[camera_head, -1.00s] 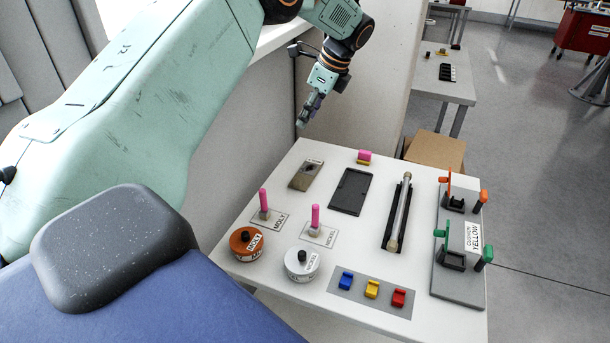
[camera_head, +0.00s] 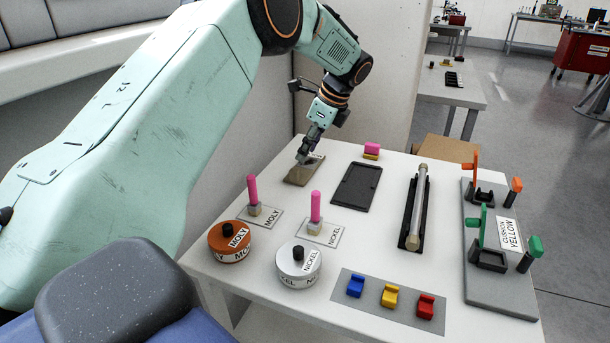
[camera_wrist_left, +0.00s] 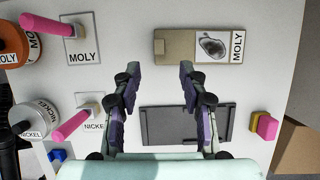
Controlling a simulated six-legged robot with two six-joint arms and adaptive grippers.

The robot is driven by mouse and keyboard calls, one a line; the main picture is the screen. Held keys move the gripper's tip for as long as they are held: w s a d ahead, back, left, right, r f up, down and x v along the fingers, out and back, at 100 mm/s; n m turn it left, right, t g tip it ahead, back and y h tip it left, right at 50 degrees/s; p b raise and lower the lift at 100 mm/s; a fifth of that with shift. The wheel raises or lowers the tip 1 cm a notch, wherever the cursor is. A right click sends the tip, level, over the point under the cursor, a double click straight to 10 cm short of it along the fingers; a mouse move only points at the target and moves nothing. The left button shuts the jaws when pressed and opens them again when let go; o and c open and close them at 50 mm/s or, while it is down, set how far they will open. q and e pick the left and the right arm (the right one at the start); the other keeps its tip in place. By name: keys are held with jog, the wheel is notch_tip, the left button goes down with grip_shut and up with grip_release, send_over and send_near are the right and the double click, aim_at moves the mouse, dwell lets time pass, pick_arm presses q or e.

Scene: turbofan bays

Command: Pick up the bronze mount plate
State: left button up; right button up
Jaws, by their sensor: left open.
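The bronze mount plate (camera_head: 297,177) lies flat near the back left of the white table. In the left wrist view the plate (camera_wrist_left: 175,46) shows a raised block at one end, and a dark blotchy patch and a MOLY label at the other. My left gripper (camera_head: 303,157) is over the plate in the head view and partly covers it. In the wrist view the open fingers (camera_wrist_left: 157,72) point toward the plate, with nothing between them. Whether they touch the plate cannot be told. My right gripper is not in view.
A dark tray (camera_head: 356,188) lies right of the plate, with a pink-and-yellow block (camera_head: 372,149) behind it. Pink-handled tools (camera_head: 253,192) (camera_head: 316,208), an orange tin (camera_head: 230,243) and a white tin (camera_head: 297,264) stand in front. A rod in a holder (camera_head: 415,205) and a clamp fixture (camera_head: 500,275) stand right.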

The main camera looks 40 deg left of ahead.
aim_at(296, 170)
pick_arm(q)
jog(key=shift+s+a+f, duration=0.3)
jog(key=shift+a+f, duration=0.15)
jog(key=shift+f, duration=0.35)
jog(key=shift+w+a+f, duration=0.15)
jog(key=shift+a+f, duration=0.05)
jog(key=shift+f, duration=0.55)
jog(key=b+x, duration=0.1)
jog(key=x, duration=0.3)
jog(key=shift+a, duration=0.25)
jog(key=shift+d, duration=0.1)
jog(key=shift+c, duration=0.4)
jog(key=shift+r, duration=0.1)
jog(key=c, duration=0.6)
grip_shut()
